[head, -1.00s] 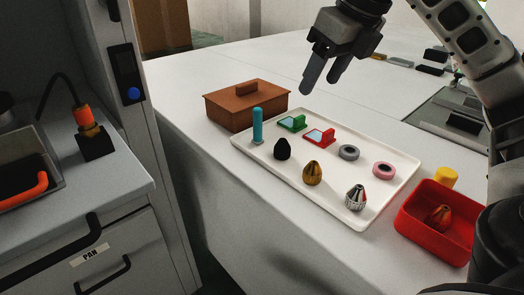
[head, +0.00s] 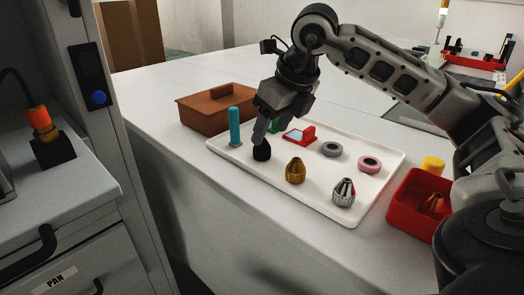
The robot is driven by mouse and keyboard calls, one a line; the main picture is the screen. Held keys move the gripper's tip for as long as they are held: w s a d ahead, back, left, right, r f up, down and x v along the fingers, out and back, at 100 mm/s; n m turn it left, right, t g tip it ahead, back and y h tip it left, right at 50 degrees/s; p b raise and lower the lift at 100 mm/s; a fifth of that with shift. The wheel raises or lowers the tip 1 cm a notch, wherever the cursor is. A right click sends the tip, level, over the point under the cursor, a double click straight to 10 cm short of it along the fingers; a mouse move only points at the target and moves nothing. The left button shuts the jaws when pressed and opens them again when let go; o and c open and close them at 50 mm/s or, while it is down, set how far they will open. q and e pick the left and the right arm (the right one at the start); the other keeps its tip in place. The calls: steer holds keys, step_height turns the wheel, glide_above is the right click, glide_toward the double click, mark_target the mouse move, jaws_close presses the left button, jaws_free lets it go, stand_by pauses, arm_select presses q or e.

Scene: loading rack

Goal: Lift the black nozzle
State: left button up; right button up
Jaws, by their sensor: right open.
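The black nozzle (head: 262,153) stands upright on the white tray (head: 235,158), near its left end. My right gripper (head: 263,137) is open and points down at the nozzle. Its fingers reach the nozzle's top and hide part of it. I cannot tell whether they touch it. My left gripper is not in view.
Close by on the tray are a teal cylinder (head: 235,126), a brass nozzle (head: 295,170), a red item (head: 300,135) and a mostly hidden green item (head: 274,126). A silver nozzle (head: 343,193), grey ring (head: 331,149) and pink ring (head: 369,164) stand farther right. A brown lidded box (head: 205,112) sits behind.

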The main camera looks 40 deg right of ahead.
mark_target(266, 143)
steer(key=x, duration=0.5)
steer(key=shift+s+a+f, duration=0.1)
steer(key=shift+s, duration=0.05)
steer(key=c, duration=1.1)
